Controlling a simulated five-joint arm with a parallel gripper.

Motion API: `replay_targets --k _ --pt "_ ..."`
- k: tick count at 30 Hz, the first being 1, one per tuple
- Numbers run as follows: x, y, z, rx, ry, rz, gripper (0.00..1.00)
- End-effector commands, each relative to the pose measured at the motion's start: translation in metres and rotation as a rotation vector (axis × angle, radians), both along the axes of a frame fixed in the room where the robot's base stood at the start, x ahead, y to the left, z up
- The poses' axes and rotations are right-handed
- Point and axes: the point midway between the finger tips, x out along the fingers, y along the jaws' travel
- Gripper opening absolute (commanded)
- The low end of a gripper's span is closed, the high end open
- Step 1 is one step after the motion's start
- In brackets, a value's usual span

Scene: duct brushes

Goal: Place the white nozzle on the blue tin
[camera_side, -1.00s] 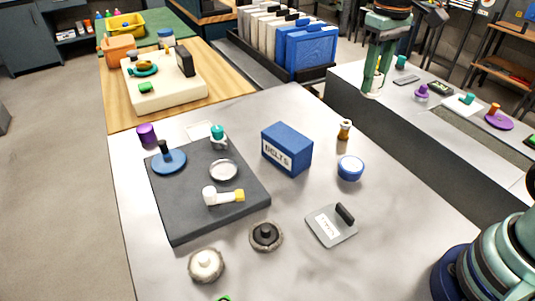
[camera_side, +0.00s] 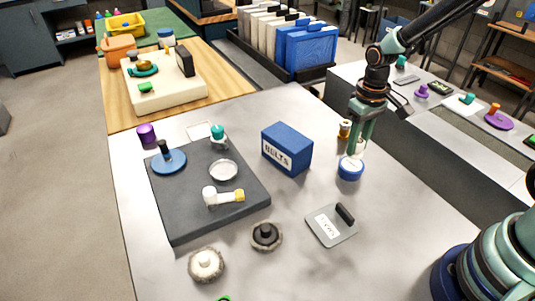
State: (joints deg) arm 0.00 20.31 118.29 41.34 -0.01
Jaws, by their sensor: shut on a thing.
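The blue tin (camera_side: 350,173) stands on the grey table to the right of the blue box. My gripper (camera_side: 355,153) points down right over the tin, its fingertips at the tin's top. It is shut on a small pale thing, seemingly the white nozzle (camera_side: 360,146), mostly hidden by the fingers. I cannot tell whether the nozzle touches the tin. A different white piece with a yellow end (camera_side: 222,197) lies on the dark mat.
An amber bottle (camera_side: 344,129) is close behind my gripper. A grey plate with a black handle (camera_side: 332,225) lies in front. The dark mat (camera_side: 185,222) holds several items. Two round brushes (camera_side: 266,236) lie near the front.

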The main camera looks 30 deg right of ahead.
Motion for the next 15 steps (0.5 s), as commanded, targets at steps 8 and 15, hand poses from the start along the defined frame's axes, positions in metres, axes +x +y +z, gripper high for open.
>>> replay_targets --k 8,15 --pt "0.000 0.000 -0.030 0.000 0.002 0.000 0.00" --pt "0.000 0.000 -0.029 0.000 0.000 0.000 0.00"
